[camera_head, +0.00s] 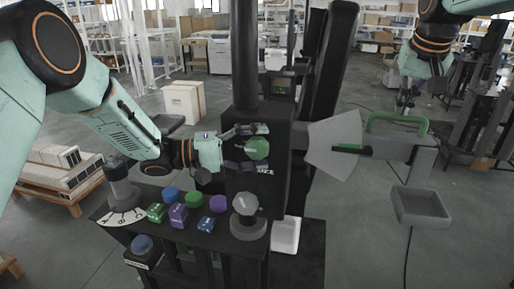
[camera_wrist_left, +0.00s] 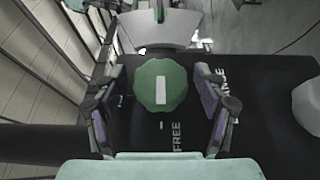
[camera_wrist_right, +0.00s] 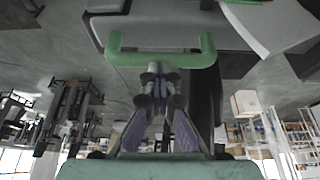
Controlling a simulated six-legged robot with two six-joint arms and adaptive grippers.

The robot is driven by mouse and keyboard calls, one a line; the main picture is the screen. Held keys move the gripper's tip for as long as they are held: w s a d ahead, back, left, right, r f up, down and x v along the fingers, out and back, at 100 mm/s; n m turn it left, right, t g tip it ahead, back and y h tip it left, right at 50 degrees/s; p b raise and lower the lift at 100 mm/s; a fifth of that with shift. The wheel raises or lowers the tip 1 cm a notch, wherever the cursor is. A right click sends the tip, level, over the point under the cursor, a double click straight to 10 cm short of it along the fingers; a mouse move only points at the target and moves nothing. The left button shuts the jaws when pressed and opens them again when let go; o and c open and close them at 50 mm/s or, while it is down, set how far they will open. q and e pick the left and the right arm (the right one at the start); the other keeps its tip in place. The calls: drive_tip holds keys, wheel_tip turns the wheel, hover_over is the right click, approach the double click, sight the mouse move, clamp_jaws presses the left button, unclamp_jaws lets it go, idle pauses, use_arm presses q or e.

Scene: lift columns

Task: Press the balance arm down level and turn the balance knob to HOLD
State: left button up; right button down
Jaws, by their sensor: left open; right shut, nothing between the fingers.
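The round green balance knob (camera_head: 257,148) is on the dark upright panel. In the left wrist view the knob (camera_wrist_left: 161,85) has a white bar, lined up with a small tick; FREE and BALANCE are printed on the panel. My left gripper (camera_wrist_left: 160,92) is open, one finger on each side of the knob, with gaps visible. The grey balance arm (camera_head: 392,147) extends right from a fan-shaped plate and carries a green handle (camera_head: 398,118). My right gripper (camera_head: 405,108) is shut and empty at the handle, its tips overlapping the handle (camera_wrist_right: 190,60) in the right wrist view; contact is unclear.
A grey tray (camera_head: 421,206) hangs below the balance arm's outer end. A console (camera_head: 180,236) at front left carries several coloured buttons and a grey knob (camera_head: 246,203). A dark column (camera_head: 261,55) rises behind the panel. Pallets with boxes (camera_head: 62,172) stand at left.

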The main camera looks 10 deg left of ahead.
drive_tip(key=shift+f, duration=0.1)
use_arm(q)
drive_tip(key=c, duration=1.1)
drive_tip(key=shift+r, duration=0.1)
drive_tip(key=m+g+y, duration=0.1)
drive_tip(key=y, duration=0.2)
drive_tip(key=shift+r, duration=0.1)
drive_tip(key=y, duration=0.2)
drive_tip(key=m+y, duration=0.1)
drive_tip(key=y, duration=0.1)
drive_tip(key=shift+m+g, duration=0.3)
drive_tip(key=shift+g, duration=0.1)
drive_tip(key=m+y, duration=0.1)
drive_tip(key=y, duration=0.3)
drive_tip(key=shift+f+m+g+y, duration=0.2)
drive_tip(key=shift+m+g+y, duration=0.1)
drive_tip(key=shift+y, duration=1.7)
